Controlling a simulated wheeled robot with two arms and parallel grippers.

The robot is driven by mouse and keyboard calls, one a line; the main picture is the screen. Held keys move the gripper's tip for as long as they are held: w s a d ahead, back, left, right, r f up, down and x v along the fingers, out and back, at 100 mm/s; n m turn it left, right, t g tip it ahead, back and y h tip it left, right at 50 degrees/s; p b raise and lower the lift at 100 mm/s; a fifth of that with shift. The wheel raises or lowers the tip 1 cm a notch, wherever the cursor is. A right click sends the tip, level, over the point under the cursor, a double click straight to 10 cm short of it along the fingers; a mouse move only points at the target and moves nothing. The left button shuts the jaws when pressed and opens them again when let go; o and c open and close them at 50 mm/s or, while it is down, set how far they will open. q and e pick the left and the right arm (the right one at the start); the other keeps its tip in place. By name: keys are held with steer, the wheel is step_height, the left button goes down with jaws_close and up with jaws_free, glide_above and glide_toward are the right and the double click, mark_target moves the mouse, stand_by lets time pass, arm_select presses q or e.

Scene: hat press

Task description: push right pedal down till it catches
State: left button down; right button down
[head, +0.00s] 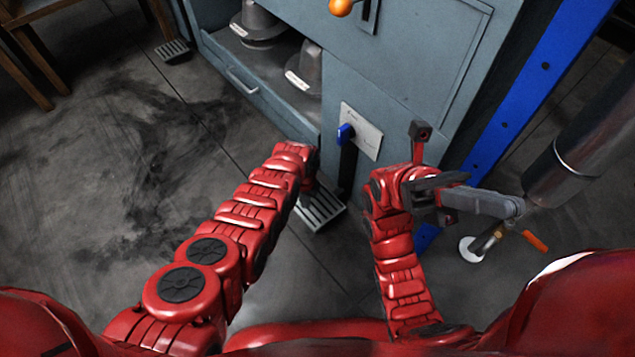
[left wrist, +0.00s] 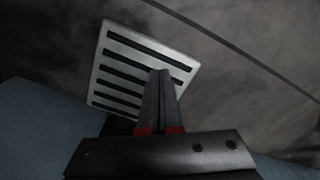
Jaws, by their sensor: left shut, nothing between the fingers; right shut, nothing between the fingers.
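The right pedal (head: 322,213) is a slotted metal plate low at the front of the grey-blue press cabinet. It also shows in the left wrist view (left wrist: 105,68). My left gripper (left wrist: 161,75) is shut and empty, its fingertips in front of the pedal plate in that view; I cannot tell whether they touch it. In the head view my left wrist hides part of the pedal and most of the left gripper. My right gripper (head: 447,183) is shut and empty, off to the right of the pedal. The catch cannot be made out.
A second slotted pedal (head: 173,50) stands at the far left. A blue-knobbed lever (head: 346,133) rises above the right pedal. A blue post (head: 540,80) and a dark cylinder (head: 590,150) stand at the right.

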arm_select(q)
step_height(320, 180, up, 6)
steer(key=p, duration=0.6)
stand_by(0.4)
